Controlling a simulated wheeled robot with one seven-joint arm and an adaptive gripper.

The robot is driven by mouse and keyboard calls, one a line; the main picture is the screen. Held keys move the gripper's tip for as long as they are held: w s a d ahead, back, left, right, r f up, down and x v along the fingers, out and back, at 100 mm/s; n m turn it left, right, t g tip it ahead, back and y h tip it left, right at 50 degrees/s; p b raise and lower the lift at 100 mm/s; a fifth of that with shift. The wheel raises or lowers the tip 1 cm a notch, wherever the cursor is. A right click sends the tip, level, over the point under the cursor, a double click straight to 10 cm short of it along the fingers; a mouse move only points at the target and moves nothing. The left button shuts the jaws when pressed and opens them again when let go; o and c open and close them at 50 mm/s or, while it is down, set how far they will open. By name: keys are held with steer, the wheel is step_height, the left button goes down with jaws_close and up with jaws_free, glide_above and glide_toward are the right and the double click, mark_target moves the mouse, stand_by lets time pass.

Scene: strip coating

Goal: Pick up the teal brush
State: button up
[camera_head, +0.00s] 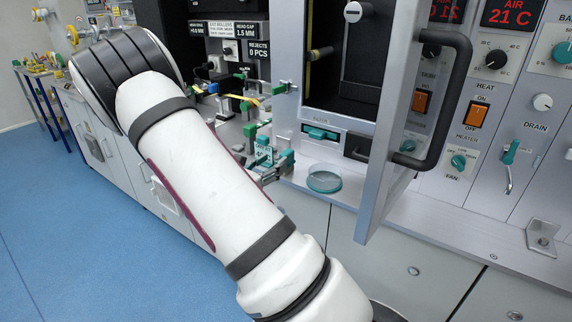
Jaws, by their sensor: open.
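I cannot make out a teal brush for certain. A teal piece (320,133) sits in a slot on the front of the grey cabinet, below its dark opening. My white arm crosses the left and middle of the view and bends at the upper left.
The cabinet door (408,130) stands open toward me with a dark handle. A shallow teal-rimmed dish (324,180) is on the counter left of the door. A control panel (500,85) is at the right. Blue floor (60,235) is clear at the left.

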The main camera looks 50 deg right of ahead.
mark_target(282, 156)
steer(key=d, duration=0.5)
steer(key=w+d+b, duration=0.1)
steer(key=d, duration=0.2)
steer(key=shift+w+d+f, duration=0.1)
steer(key=shift+f, duration=0.1)
steer(key=shift+c, duration=0.3)
jaws_close()
